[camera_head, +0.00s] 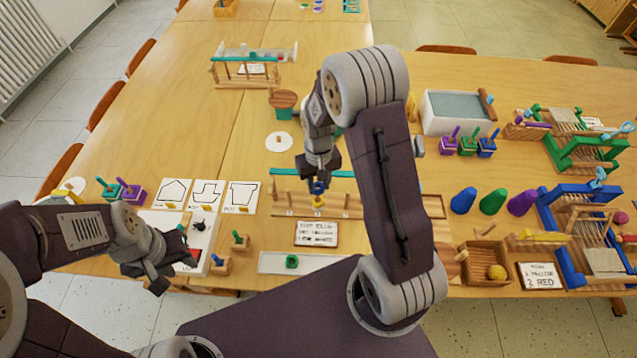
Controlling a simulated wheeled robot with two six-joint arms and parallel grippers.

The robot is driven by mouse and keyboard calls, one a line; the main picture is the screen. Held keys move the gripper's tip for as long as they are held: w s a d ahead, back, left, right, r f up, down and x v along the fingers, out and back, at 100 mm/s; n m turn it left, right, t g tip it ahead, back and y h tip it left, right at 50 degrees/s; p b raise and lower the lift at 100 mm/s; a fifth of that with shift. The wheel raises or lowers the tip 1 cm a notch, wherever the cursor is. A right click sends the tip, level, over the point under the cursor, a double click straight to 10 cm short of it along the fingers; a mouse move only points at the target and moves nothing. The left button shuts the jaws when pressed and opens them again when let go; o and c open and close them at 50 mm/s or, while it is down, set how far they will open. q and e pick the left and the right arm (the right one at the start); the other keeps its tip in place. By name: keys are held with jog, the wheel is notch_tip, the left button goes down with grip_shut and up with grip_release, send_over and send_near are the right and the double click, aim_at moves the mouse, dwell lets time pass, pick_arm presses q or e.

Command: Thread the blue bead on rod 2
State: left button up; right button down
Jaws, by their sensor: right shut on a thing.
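My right gripper (319,178) reaches down over a long wooden rod board (350,207) at the table's middle. It is shut on the blue bead (318,187). The blue bead is right above a yellow bead (318,201) on the board. The gripper hides the rod there, so I cannot tell whether the blue bead is around it. The number labels on the board are too small to read surely. My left gripper (160,281) hangs at the front left beside a white switch box (206,236); its finger opening is unclear.
A lettered card (317,233) and a white tray (270,263) with a green piece lie in front of the board. Outline cards (207,194) lie to its left. Blue, green and purple egg-like shapes (492,201) and a wooden box (476,264) stand to the right.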

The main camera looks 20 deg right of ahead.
jog(key=shift+f, duration=0.15)
dwell(0.3)
jog(key=shift+f+b, duration=0.3)
jog(key=shift+f, duration=0.15)
jog(key=shift+f, duration=0.45)
dwell(0.8)
dwell(0.3)
jog(key=c, duration=0.9)
grip_release()
jog(key=shift+c, duration=0.2)
notch_tip(320, 180, up, 9)
